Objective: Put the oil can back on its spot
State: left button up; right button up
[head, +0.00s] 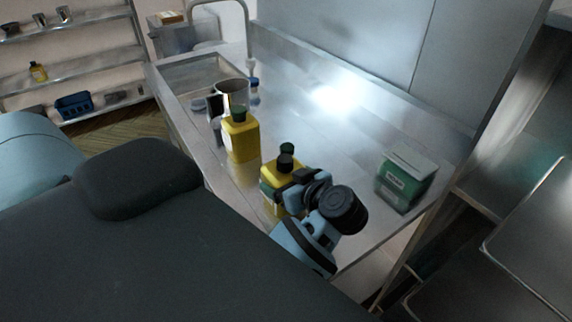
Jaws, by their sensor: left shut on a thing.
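My left gripper (292,190) is shut on a yellow can (269,172) with a dark cap, taken as the oil can. The can is at the counter's front edge, partly hidden by the gripper and wrist. I cannot tell whether its base touches the counter. A dark green cap shows just behind its cap; what it belongs to is hidden. Another yellow can (241,140) with a dark green cap stands upright on the counter to the left. The oil can's spot cannot be made out. My right gripper is not in view.
The steel counter (345,150) is clear in the middle and back. A green and white box (406,182) stands at its right. A metal cylinder (233,94) and a small blue-capped bottle (254,91) stand near the sink (190,76). A wall panel (385,50) bounds the back.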

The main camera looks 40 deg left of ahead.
pick_arm(q)
jog(key=shift+f, duration=0.1)
jog(key=o, duration=1.1)
jog(key=shift+f, duration=0.1)
